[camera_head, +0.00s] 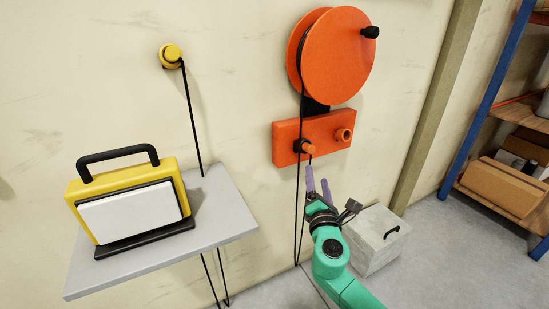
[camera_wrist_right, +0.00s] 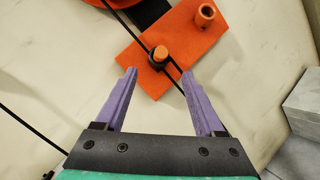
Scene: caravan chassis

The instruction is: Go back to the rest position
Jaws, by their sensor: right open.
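My right gripper (camera_head: 318,183) is raised in front of the wall, just below an orange wall box (camera_head: 325,135). In the right wrist view its two purple fingers (camera_wrist_right: 158,90) are spread apart with nothing held between them. An orange-tipped plug or knob with a black collar (camera_wrist_right: 159,56) sits on the box, beyond the fingertips and apart from them. A black cable runs past it. My left gripper is not in view.
An orange reel (camera_head: 335,55) hangs above the box. A yellow lamp (camera_head: 140,205) stands on a grey shelf (camera_head: 225,225) at left; its cable leads to a yellow wall fitting (camera_head: 170,54). A pale box (camera_head: 378,238) and a shelving rack (camera_head: 490,95) stand at right.

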